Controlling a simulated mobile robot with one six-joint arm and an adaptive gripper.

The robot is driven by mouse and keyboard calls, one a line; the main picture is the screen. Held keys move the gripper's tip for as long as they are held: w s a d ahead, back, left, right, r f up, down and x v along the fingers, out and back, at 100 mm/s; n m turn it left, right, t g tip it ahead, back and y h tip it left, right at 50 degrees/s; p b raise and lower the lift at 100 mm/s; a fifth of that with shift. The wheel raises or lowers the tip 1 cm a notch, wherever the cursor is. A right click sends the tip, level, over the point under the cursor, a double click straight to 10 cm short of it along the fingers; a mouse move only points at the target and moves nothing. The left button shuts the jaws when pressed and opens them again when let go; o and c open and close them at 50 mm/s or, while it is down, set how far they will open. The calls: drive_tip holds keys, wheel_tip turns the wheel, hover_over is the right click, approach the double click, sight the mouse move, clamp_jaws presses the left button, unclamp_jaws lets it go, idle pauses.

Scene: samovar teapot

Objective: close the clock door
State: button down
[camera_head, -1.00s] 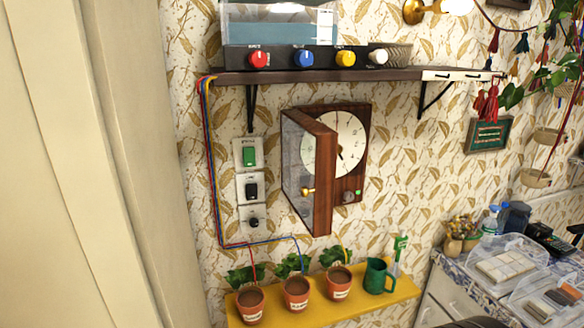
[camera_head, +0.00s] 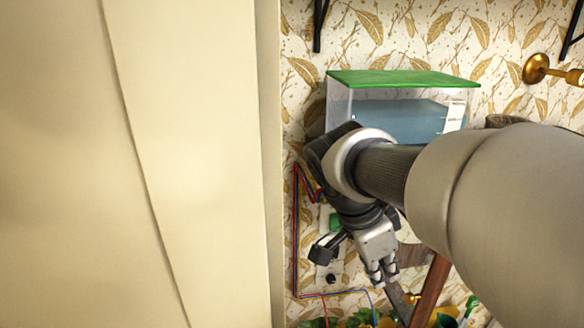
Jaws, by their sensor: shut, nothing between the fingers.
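The wall clock is mostly hidden behind my arm; a sliver of its pale face (camera_head: 407,232) shows beside the wrist. The clock door (camera_head: 430,292) stands open, its brown wooden edge jutting out from the wall below my forearm. A small brass knob (camera_head: 412,297) shows on the door's left side. My gripper (camera_head: 381,281) is shut and empty, pointing down just left of the door. I cannot tell whether the fingertips touch it.
A clear case with a green lid (camera_head: 405,79) sits above the arm. Switches (camera_head: 330,250) and red and blue wires (camera_head: 296,215) run on the wall at left. A cream panel (camera_head: 190,160) fills the left side. Plants (camera_head: 362,318) show at the bottom.

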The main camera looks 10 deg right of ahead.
drive_tip(key=x, duration=0.9)
drive_tip(key=shift+s+f, duration=0.35)
drive_tip(key=shift+d, duration=0.1)
